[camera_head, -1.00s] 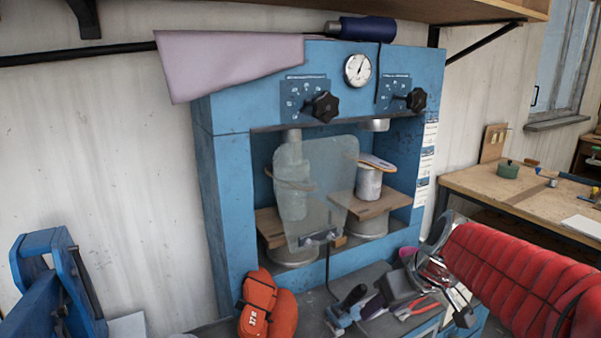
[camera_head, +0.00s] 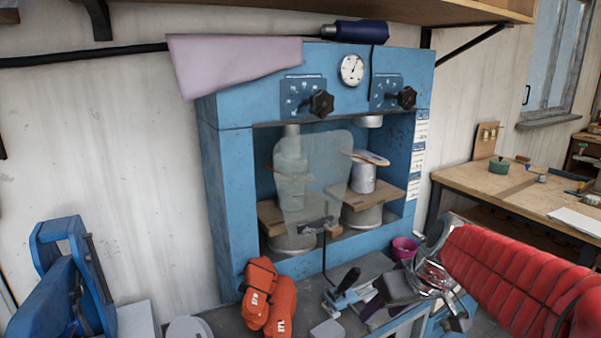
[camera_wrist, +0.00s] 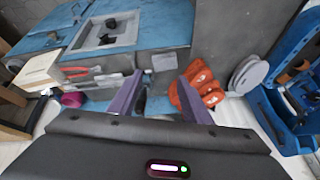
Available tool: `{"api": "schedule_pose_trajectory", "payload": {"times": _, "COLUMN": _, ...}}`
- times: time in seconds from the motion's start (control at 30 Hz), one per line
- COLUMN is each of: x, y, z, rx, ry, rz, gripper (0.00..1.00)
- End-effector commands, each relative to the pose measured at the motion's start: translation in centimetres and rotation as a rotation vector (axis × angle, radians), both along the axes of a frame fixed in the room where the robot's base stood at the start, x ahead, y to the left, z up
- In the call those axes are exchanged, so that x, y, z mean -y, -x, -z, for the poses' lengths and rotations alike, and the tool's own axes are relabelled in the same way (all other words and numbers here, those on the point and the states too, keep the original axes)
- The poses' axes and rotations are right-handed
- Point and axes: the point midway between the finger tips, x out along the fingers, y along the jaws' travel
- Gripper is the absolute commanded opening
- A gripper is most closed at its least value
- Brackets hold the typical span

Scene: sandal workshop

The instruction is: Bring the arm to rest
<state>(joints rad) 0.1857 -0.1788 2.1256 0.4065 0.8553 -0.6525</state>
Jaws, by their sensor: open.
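My arm, in a red ribbed sleeve (camera_head: 520,285), reaches in from the right edge of the head view. My gripper (camera_head: 370,312) is low over the bench in front of the blue press, with its dark body and purple fingers partly blended with the tools behind. In the wrist view, the two purple fingers of my gripper (camera_wrist: 160,98) stand apart with nothing held between them. The orange gloves (camera_head: 268,298) lie on the bench left of the gripper, and they show just right of the fingers in the wrist view (camera_wrist: 200,90).
The blue press (camera_head: 233,190) stands behind the bench, with a translucent sheet (camera_head: 310,175) at its opening. A pink cup (camera_head: 404,248) is near the arm's metal wrist. A blue machine (camera_head: 60,285) is at left. A wooden table (camera_head: 500,190) stands at right.

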Motion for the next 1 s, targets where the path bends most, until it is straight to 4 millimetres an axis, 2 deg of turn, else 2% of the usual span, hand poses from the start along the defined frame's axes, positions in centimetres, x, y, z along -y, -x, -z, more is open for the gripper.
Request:
{"api": "schedule_pose_trajectory", "payload": {"times": 0.17, "x": 0.4, "y": 1.2, "z": 1.2, "rx": -0.051, "ry": -0.009, "rz": 0.068, "gripper": 0.44}}
{"api": "schedule_pose_trajectory", "payload": {"times": 0.37, "x": 0.7, "y": 3.6, "z": 2.1, "rx": -0.099, "ry": -0.003, "rz": 0.154, "gripper": 0.44}}
{"api": "schedule_pose_trajectory", "payload": {"times": 0.73, "x": 0.6, "y": 10.5, "z": 2.4, "rx": -0.126, "ry": 0.047, "rz": 0.308, "gripper": 0.44}}
{"api": "schedule_pose_trajectory", "payload": {"times": 1.0, "x": 0.3, "y": 15.1, "z": 2.0, "rx": -0.071, "ry": 0.098, "rz": 0.343, "gripper": 0.44}}
